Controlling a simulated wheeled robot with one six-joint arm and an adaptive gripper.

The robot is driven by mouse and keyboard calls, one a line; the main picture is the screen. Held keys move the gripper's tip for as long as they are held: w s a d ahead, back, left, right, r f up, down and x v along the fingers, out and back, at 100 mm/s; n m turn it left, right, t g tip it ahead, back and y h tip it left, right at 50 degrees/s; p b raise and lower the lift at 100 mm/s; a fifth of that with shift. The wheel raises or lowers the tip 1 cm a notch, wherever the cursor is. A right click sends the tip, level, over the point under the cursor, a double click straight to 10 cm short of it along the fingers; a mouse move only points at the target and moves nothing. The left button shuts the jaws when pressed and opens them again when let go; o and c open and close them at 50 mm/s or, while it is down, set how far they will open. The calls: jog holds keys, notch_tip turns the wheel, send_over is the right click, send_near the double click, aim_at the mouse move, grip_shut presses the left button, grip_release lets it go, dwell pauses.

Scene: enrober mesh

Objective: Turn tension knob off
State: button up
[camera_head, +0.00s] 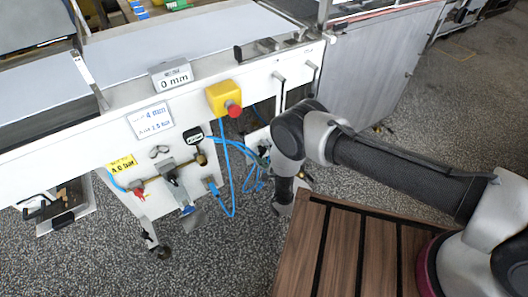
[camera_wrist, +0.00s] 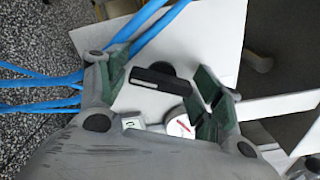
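The tension knob appears to be the black bar-shaped handle (camera_wrist: 160,80) on a white panel (camera_wrist: 205,35) in the wrist view. My gripper (camera_wrist: 164,78) is open, with one green-padded finger to the left of the handle and the other to its right. Gaps show between the handle and both fingers, so it is not gripped. A round white dial with a red mark (camera_wrist: 182,124) sits just below the handle, partly behind the right finger. In the head view my arm hides most of this spot, and I cannot make out the knob there.
Blue hoses (camera_wrist: 40,92) run close behind the left finger; they also hang below the conveyor frame in the head view (camera_head: 226,170). A yellow box with a red button (camera_head: 224,98) is above. A slatted wooden surface (camera_head: 340,245) lies below my arm.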

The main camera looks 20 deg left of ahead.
jog(key=c, duration=0.6)
